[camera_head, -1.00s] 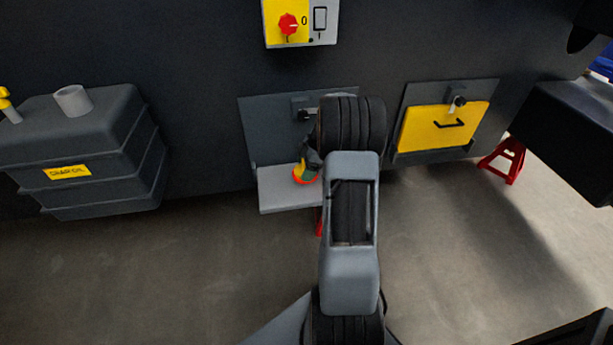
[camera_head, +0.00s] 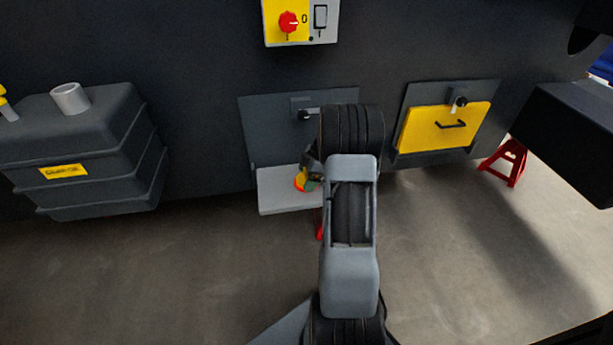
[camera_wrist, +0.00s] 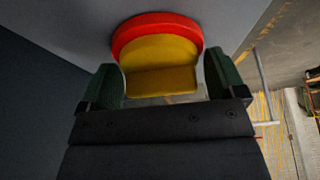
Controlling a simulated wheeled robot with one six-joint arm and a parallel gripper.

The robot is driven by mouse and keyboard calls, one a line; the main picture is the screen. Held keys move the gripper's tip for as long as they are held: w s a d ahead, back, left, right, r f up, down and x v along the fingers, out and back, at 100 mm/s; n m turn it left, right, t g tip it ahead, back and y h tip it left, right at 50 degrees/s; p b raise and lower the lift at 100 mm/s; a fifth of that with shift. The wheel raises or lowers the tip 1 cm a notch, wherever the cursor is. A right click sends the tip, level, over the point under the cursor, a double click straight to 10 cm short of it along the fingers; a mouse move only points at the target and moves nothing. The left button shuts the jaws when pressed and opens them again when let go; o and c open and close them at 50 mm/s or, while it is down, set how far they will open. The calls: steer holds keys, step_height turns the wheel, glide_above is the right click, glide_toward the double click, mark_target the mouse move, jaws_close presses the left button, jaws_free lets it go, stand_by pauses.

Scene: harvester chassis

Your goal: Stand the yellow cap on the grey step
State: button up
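The yellow cap (camera_wrist: 160,62) has a red rim and sits between the two green fingers of my gripper (camera_wrist: 164,80) in the wrist view. In the head view the cap (camera_head: 301,181) shows small at the left of my gripper (camera_head: 311,181), over the grey step (camera_head: 283,202). It looks tilted there. My arm hides part of the step and gripper. I cannot tell whether the rim touches the step.
A dark panel with a latch (camera_head: 305,115) stands behind the step. A yellow hatch (camera_head: 443,126) is to the right and a dark tank (camera_head: 85,150) to the left. A switch box (camera_head: 301,22) is above. Red stands (camera_head: 505,162) are on the floor.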

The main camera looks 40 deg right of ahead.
steer(key=shift+o, duration=0.8)
steer(key=shift+r+p, duration=0.3)
steer(key=p+v, duration=0.3)
steer(key=v, duration=0.8)
steer(key=s+a+r+m+h, duration=0.1)
steer(key=s+a+r+m, duration=0.15)
steer(key=a, duration=0.55)
steer(key=s+a+r+m+h, duration=0.1)
steer(key=s+a+r+m, duration=0.2)
steer(key=a, duration=0.5)
steer(key=s+a+m+h, duration=0.2)
steer(key=s+a+m, duration=0.5)
steer(key=s+a, duration=0.3)
steer(key=shift+a+r+t, duration=0.4)
steer(key=shift+a+r, duration=0.05)
steer(key=shift+a, duration=0.15)
